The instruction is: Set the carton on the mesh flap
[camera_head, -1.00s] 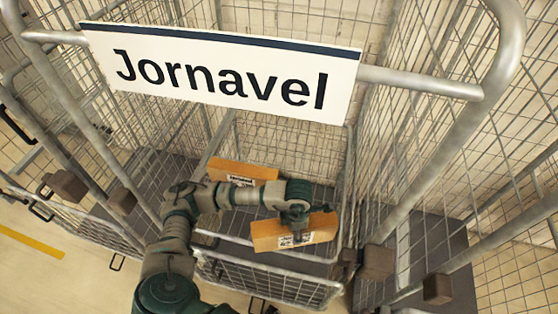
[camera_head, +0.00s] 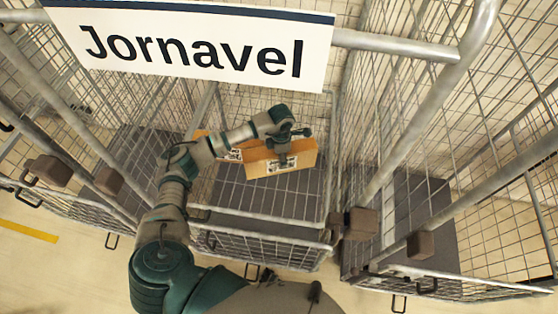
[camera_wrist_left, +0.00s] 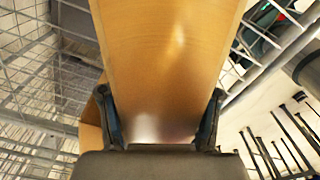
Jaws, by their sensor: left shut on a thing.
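My left gripper (camera_head: 284,146) is shut on an orange-brown carton (camera_head: 300,158) with a white printed label on its near side. It grips the carton from above, inside the cage under the sign. In the left wrist view the carton (camera_wrist_left: 165,45) fills the middle between the two fingers (camera_wrist_left: 164,115). A mesh panel (camera_head: 265,248) that looks like the flap spans the cage's low front, nearer than the carton. Whether the carton touches anything below is not clear. My right gripper is not in view.
A "Jornavel" sign (camera_head: 190,45) hangs on the cage's top bar. Mesh walls and posts (camera_head: 385,170) flank the cage. Its dark base (camera_head: 265,196) looks clear in front of the cartons.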

